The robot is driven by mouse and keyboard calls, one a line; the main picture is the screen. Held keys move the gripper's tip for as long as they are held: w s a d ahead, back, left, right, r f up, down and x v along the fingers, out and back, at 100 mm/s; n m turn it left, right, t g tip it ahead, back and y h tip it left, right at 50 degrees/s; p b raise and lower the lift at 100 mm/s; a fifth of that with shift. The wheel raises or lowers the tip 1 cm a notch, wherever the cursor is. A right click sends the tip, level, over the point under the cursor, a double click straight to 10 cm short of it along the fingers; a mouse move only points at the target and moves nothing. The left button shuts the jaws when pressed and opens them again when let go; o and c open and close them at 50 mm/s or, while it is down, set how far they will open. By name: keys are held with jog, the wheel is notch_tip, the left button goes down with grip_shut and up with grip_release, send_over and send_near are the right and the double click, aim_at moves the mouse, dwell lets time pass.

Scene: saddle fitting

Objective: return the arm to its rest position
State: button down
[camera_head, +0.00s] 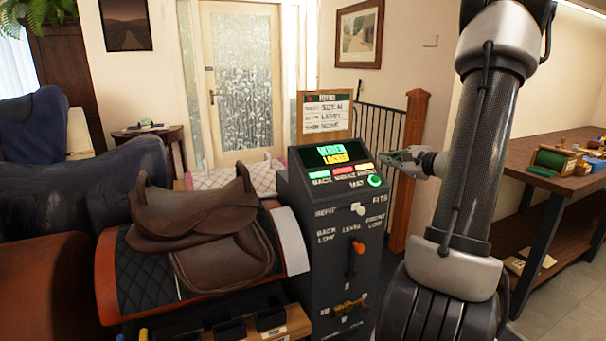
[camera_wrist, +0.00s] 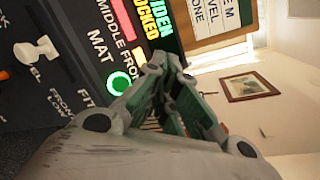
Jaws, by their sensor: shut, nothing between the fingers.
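My gripper (camera_head: 402,158) is in front of the upper right of the dark control console (camera_head: 300,225), close to the lit green MAT button (camera_head: 375,181). In the wrist view my gripper (camera_wrist: 168,75) is shut and empty, and the green MAT button (camera_wrist: 119,81) glows beside it. Whether a finger touches the console cannot be told. My arm is raised on the right side of the head view.
A brown saddle (camera_head: 205,215) sits on a padded stand left of the console. A paper card (camera_head: 325,115) stands above the console. A wooden post (camera_head: 410,170) and railing are behind my gripper. A workbench (camera_head: 545,180) with spools stands at right.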

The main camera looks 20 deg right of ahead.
jog(key=s+a+f+n+g+y, duration=0.25)
jog(key=s+a+f+g, duration=0.2)
jog(key=s+f, duration=0.25)
jog(key=s+a+n+g, duration=0.7)
jog(key=s+a+n, duration=0.1)
jog(key=s+a, duration=0.35)
jog(key=s+a+r+n+h, duration=0.4)
jog(key=s+a+r+n, duration=0.3)
jog(key=r+n, duration=0.3)
jog(key=n, duration=0.3)
jog(key=shift+a+r+h, duration=0.3)
jog(key=shift+r+h, duration=0.05)
